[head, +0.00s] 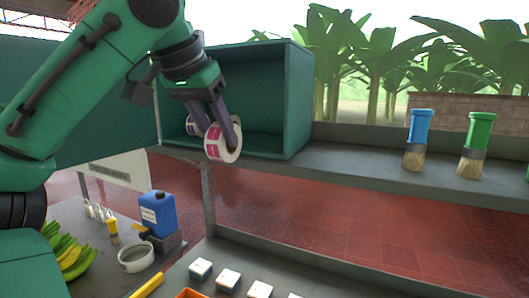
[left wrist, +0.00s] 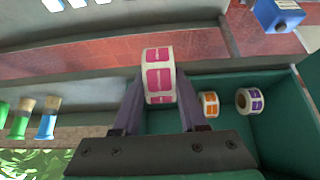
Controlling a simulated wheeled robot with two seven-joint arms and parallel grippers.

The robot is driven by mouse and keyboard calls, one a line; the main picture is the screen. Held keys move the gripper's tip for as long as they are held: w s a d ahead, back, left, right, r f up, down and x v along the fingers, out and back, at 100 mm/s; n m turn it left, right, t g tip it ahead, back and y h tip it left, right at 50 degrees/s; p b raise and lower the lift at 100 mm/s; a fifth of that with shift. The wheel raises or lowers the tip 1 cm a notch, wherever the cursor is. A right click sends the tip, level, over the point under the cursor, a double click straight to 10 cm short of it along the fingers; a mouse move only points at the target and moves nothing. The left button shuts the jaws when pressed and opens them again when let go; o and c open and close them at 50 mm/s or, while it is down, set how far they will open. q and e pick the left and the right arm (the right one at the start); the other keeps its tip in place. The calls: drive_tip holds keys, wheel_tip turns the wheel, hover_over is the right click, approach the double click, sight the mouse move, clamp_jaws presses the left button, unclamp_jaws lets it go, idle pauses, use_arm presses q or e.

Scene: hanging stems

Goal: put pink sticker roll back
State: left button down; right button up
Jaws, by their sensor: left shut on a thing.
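The pink sticker roll (head: 222,142) is white with pink labels. My left gripper (head: 228,138) is shut on it, in front of the open green box (head: 298,100) on the shelf. In the left wrist view the pink roll (left wrist: 158,76) sits between the two fingers of the left gripper (left wrist: 160,92). That view also shows an orange sticker roll (left wrist: 208,104) and a purple sticker roll (left wrist: 249,101) inside the green box (left wrist: 285,125). In the head view part of a roll (head: 193,126) shows behind the fingers. My right gripper is not in view.
Brushes with blue (head: 421,127) and green (head: 480,131) handles stand on the grey shelf (head: 360,165) right of the box. Below are a blue jug (head: 158,214), a tape roll (head: 136,258), bananas (head: 72,257) and several small white boxes (head: 229,279). The shelf between box and brushes is clear.

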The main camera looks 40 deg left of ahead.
use_arm(q)
drive_tip(key=w+a+p, duration=0.1)
drive_tip(key=w+p, duration=0.1)
drive_tip(key=w, duration=0.2)
drive_tip(key=w+a+p, duration=0.1)
drive_tip(key=w+p, duration=0.1)
drive_tip(key=w, duration=0.2)
drive_tip(key=w+a+p, duration=0.2)
drive_tip(key=w, duration=0.3)
drive_tip(key=shift+a+r, duration=0.1)
drive_tip(key=shift+r, duration=0.05)
drive_tip(key=shift+w+a+p, duration=0.1)
drive_tip(key=shift+w+p, duration=0.25)
drive_tip(key=shift+w, duration=0.05)
drive_tip(key=w+p, duration=0.1)
drive_tip(key=w+a+p, duration=0.1)
drive_tip(key=shift+w+r, duration=0.15)
drive_tip(key=shift+w, duration=0.2)
drive_tip(key=shift+w+a+f+p, duration=0.15)
drive_tip(key=shift+w+f+p, duration=0.25)
drive_tip(key=shift+w+f, duration=0.3)
drive_tip(key=shift+s+f, duration=0.1)
drive_tip(key=shift+s, duration=0.1)
drive_tip(key=shift+c, duration=2.2)
unclamp_jaws()
drive_tip(key=shift+s, duration=0.1)
drive_tip(key=shift+w, duration=0.2)
